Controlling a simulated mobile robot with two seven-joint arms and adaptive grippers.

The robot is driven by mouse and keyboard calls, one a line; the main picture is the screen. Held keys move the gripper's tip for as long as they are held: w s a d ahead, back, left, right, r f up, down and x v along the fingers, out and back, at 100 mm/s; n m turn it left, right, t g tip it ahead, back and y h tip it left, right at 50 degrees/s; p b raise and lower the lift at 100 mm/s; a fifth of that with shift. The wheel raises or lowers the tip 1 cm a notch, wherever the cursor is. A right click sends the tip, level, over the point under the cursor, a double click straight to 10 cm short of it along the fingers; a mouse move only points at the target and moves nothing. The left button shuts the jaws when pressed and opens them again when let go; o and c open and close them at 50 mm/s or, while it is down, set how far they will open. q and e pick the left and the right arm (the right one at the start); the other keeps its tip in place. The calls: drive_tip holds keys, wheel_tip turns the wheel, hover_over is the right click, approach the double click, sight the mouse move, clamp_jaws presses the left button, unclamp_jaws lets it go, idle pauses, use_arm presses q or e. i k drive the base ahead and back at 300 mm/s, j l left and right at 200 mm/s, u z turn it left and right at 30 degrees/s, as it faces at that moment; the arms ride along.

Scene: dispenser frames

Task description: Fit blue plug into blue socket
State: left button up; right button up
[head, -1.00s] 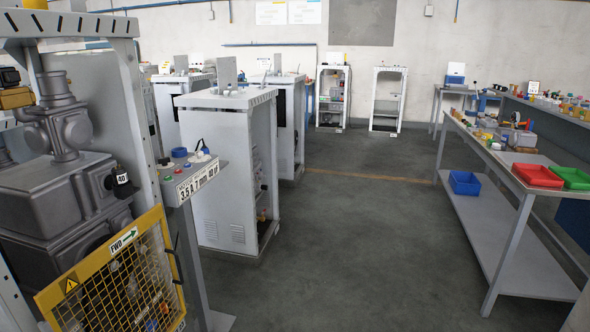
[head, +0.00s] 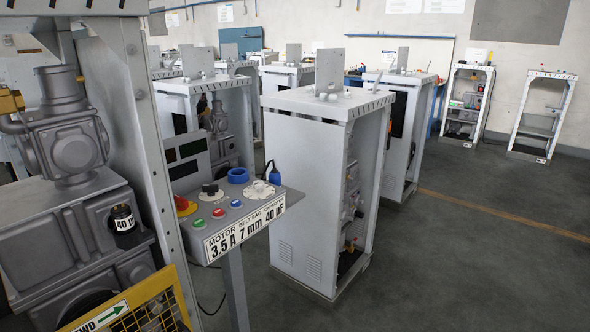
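A small blue piece (head: 274,175) with a dark lead at its top stands at the right end of the grey control panel, behind a white dial; it looks like the blue plug, but I cannot tell if it sits in anything. A blue ring-shaped part (head: 238,175) lies on the panel left of it; I cannot tell whether it is the blue socket. Neither of my grippers is in view.
The control panel (head: 262,217) stands on a post beside the grey machine frame (head: 135,110), with a yellow mesh guard (head: 165,300) low in front. A grey cabinet (head: 300,200) stands right behind the panel. Floor at the right is clear.

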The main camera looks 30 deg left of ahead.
sight(188, 157)
drive_tip(key=i, duration=1.7)
drive_tip(key=i+u, duration=0.15)
drive_tip(key=i, duration=0.3)
drive_tip(key=i+l+u, duration=0.15)
drive_tip(key=i, duration=0.3)
drive_tip(key=i+l+u, duration=0.15)
drive_tip(key=i, duration=0.35)
drive_tip(key=u, duration=2)
